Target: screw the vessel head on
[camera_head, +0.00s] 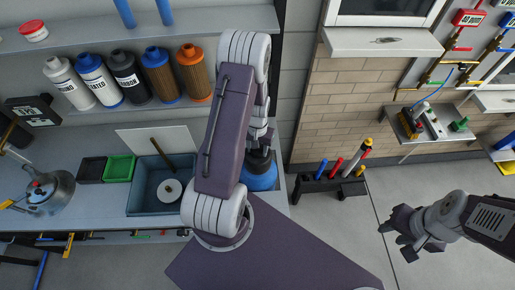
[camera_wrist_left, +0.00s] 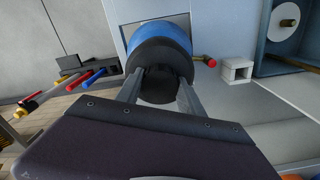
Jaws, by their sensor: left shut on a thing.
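The vessel is a blue cylinder (camera_head: 260,178) on the counter, partly hidden behind my left arm. It also shows in the left wrist view (camera_wrist_left: 157,36) with the black vessel head (camera_wrist_left: 160,58) at its end. My left gripper (camera_wrist_left: 160,86) is shut on the black head, one finger on each side. I cannot tell how far the head is threaded. My right gripper (camera_head: 398,238) is at the lower right, away from the vessel, with its fingers apart and empty.
Several capped cartridges (camera_head: 128,78) stand on the shelf above. A dark tool rack (camera_head: 330,186) is to the right. Open floor surrounds my right gripper.

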